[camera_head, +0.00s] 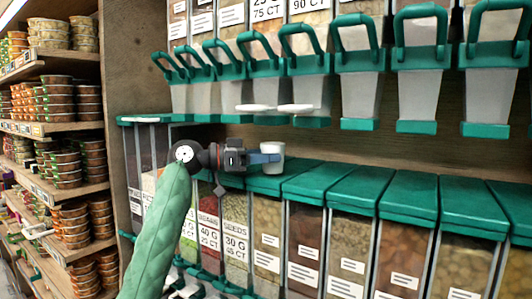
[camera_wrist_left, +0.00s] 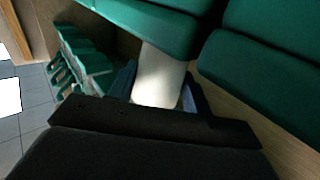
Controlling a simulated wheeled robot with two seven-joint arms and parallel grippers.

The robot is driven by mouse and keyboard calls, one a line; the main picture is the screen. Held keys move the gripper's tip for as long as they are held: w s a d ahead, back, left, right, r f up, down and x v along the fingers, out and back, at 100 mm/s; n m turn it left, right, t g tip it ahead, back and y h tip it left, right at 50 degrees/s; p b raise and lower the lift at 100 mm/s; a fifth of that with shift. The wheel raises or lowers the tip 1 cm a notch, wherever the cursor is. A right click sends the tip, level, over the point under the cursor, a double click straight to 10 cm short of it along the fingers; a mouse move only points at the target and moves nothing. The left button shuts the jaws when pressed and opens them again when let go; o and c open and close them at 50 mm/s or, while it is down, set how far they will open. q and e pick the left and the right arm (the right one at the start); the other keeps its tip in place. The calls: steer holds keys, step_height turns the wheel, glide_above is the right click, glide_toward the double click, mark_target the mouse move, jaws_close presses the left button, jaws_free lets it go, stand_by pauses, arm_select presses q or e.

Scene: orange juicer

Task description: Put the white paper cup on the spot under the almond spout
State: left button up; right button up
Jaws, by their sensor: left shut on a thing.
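A small white paper cup (camera_head: 272,152) is between the fingers of my left gripper (camera_head: 264,158), which is shut on it. It is level with the lids of the lower bins, in front of the gap below the upper dispensers. In the left wrist view the cup (camera_wrist_left: 158,78) shows white between the dark blue fingers (camera_wrist_left: 160,97), close to green lids. Two white flat pieces (camera_head: 252,108) stick out under the upper dispensers, above the cup. I cannot read which spout is the almond one. My right gripper is not in view.
A row of clear dispensers with green handles (camera_head: 357,65) and green spouts hangs above. Lower bins with green lids (camera_head: 338,185) jut out below. A narrow gap (camera_head: 380,155) lies between the rows. Shelves of stacked tubs (camera_head: 65,160) stand at the left.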

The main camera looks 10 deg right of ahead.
arm_select(q)
steer(key=shift+f, duration=0.25)
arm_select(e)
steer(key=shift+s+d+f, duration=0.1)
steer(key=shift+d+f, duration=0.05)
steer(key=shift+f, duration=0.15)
arm_select(q)
steer(key=shift+f, duration=0.15)
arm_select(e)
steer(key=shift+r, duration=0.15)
arm_select(q)
steer(key=o, duration=1)
steer(key=shift+r, duration=0.2)
steer(key=shift+a+f, duration=0.1)
steer(key=shift+a, duration=0.25)
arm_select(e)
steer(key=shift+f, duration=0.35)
arm_select(q)
steer(key=a+b, duration=0.5)
steer(key=a, duration=0.6)
steer(key=shift+a, duration=0.15)
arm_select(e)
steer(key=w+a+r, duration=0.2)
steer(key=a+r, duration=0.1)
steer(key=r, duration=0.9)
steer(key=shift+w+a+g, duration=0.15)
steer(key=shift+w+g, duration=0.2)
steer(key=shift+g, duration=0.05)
arm_select(q)
steer(key=shift+w, duration=0.1)
